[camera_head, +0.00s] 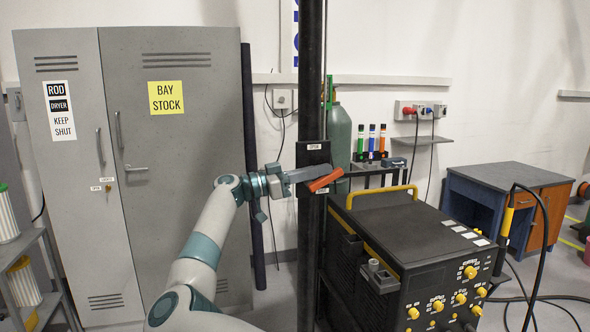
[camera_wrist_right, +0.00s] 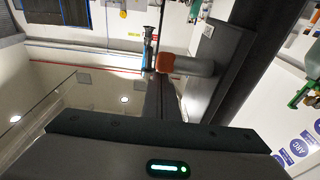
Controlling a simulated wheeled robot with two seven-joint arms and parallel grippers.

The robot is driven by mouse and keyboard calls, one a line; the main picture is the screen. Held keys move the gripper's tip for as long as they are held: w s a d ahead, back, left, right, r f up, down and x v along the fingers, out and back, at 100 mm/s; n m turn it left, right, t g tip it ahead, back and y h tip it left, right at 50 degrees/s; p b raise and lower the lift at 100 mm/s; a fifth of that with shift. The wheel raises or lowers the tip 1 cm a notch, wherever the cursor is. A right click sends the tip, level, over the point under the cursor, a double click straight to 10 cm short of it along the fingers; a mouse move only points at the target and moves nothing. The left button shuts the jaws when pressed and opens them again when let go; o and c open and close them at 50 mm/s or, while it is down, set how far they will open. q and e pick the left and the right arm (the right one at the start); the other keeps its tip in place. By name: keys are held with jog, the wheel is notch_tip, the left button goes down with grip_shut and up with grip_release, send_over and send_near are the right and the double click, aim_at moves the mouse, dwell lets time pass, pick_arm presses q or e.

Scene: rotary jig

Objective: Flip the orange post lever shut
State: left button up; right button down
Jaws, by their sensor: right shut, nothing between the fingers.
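The orange lever (camera_head: 325,180) is on a dark plate on the black post (camera_head: 312,100) in the head view. It slants up to the right, near the plate's lower label. In the wrist view its orange end (camera_wrist_right: 166,63) and a grey cylindrical part show beside the dark post (camera_wrist_right: 262,50). My right gripper (camera_head: 318,171) is shut and empty, its fingers across the plate just above the lever. I cannot tell whether they touch it. The shut fingers (camera_wrist_right: 160,95) also show in the wrist view. My left gripper is out of view.
A black machine with yellow knobs (camera_head: 425,260) stands right of the post. Grey lockers (camera_head: 180,180) stand behind on the left. A green gas cylinder (camera_head: 340,140) and a rack of coloured tubes (camera_head: 371,143) are behind the post. A desk (camera_head: 510,200) is at the right.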

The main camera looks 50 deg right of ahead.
jog(key=shift+s+d+r+t+y+p, duration=0.15)
jog(key=shift+d+t+y+p, duration=0.15)
jog(key=shift+t+p, duration=0.1)
jog(key=shift+s+d+f+t+y+p, duration=0.15)
jog(key=shift+f+t+y+p, duration=0.15)
jog(key=shift+y, duration=0.25)
jog(key=shift+s+d+f+t+y+p, duration=0.1)
jog(key=shift+d+t+y+p, duration=0.1)
jog(key=shift+y+p, duration=0.3)
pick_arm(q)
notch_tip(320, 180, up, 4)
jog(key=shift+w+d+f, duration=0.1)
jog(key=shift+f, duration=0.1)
pick_arm(e)
jog(key=shift+d+f, duration=0.1)
jog(key=shift+f, duration=0.2)
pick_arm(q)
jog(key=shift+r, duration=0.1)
pick_arm(e)
jog(key=shift+d+f, duration=0.1)
jog(key=shift+f, duration=0.05)
pick_arm(q)
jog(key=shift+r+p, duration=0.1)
jog(key=shift+p, duration=0.25)
pick_arm(e)
jog(key=shift+r, duration=0.2)
